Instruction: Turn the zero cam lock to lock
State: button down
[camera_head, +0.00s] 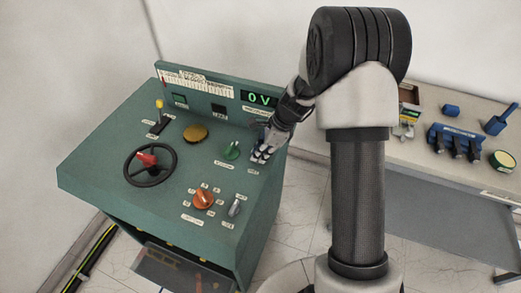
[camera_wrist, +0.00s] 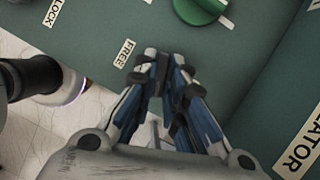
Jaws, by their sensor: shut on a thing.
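The zero cam lock itself is hidden by my fingers, so I cannot see which way it points. My gripper (camera_head: 262,154) reaches down to the right side of the green console, just right of the green knob (camera_head: 232,150). In the wrist view my gripper (camera_wrist: 164,66) has its fingertips close together, shut on the zero cam lock. The LOCK label (camera_wrist: 54,13) lies farther off at the upper left. The green knob also shows at the top of the wrist view (camera_wrist: 200,8).
The console top (camera_head: 110,165) carries a black wheel with a red handle (camera_head: 147,160), a yellow knob (camera_head: 195,133), an orange knob (camera_head: 203,199) and a grey knob (camera_head: 235,207). A workbench (camera_head: 440,180) with tools stands at the right.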

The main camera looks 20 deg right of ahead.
jog(key=n+g+p, duration=0.1)
jog(key=n+p, duration=0.1)
jog(key=n, duration=0.1)
jog(key=shift+w+r+n, duration=0.1)
jog(key=shift+n, duration=0.3)
jog(key=n+g+p, duration=0.1)
jog(key=n, duration=0.2)
jog(key=shift+w+n+g, duration=0.1)
jog(key=shift+n+g, duration=0.2)
jog(key=shift+g, duration=0.1)
jog(key=n+g+p, duration=0.1)
jog(key=n, duration=0.2)
jog(key=shift+w+n+h, duration=0.1)
jog(key=shift+n+h, duration=0.2)
jog(key=shift+h, duration=0.1)
jog(key=shift+a+n+g+h, duration=0.1)
jog(key=shift+n+g+h, duration=0.35)
jog(key=shift+n, duration=1.05)
jog(key=c, duration=1.6)
grip_release()
jog(key=shift+c, duration=0.2)
